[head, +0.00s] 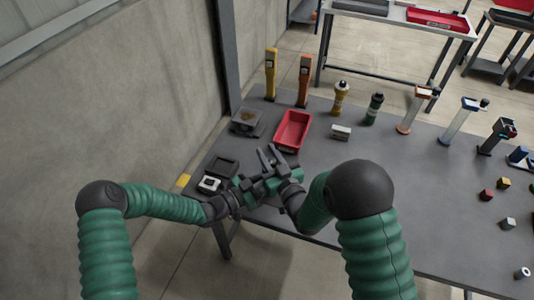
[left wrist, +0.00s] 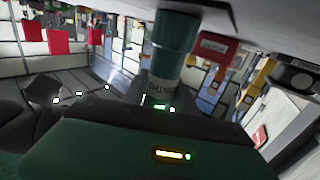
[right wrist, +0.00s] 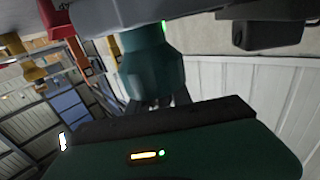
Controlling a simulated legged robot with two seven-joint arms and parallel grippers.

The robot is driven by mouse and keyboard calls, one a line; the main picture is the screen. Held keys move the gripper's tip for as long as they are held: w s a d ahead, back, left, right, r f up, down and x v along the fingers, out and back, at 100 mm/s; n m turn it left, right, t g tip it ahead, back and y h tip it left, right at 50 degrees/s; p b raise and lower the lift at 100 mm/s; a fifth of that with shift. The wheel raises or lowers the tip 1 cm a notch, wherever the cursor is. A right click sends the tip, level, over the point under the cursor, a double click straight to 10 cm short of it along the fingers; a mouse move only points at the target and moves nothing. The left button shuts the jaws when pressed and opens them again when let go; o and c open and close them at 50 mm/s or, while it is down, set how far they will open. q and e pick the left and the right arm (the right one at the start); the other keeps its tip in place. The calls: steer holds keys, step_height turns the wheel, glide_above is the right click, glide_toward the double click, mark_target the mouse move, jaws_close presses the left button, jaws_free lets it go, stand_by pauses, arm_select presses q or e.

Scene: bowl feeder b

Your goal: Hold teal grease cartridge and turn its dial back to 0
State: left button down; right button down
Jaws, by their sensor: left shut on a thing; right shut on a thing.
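The teal grease cartridge (left wrist: 174,42) shows in the left wrist view as a teal cylinder with a pale grey band (left wrist: 164,86) bearing dark marks too blurred to read. Its teal body also shows in the right wrist view (right wrist: 150,62). My left gripper (head: 250,187) and right gripper (head: 272,168) meet above the table's near left part, both shut on the cartridge. In the head view the grippers mostly hide it. I cannot tell the dial's setting, nor exactly where each set of fingers grips.
On the grey table (head: 400,220), a red tray (head: 293,130) lies just beyond the grippers. A dark box (head: 222,167) and a small white device (head: 209,184) lie to the left. Several tools and cartridges line the back. A wall rises close on the left.

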steer(key=shift+w+d+m+t+h, duration=0.1)
steer(key=shift+d+m+t+h, duration=0.2)
steer(key=shift+m+h, duration=1)
steer(key=shift+w+d+m+t+h, duration=0.1)
steer(key=shift+d+m+t+h, duration=0.4)
steer(key=shift+h, duration=1.35)
steer(key=shift+m+t+h, duration=0.2)
steer(key=shift+m+h, duration=1)
steer(key=shift+h, duration=0.35)
steer(key=c, duration=1.1)
jaws_free()
steer(key=shift+c, duration=0.2)
step_height(320, 180, up, 10)
steer(key=shift+f, duration=0.1)
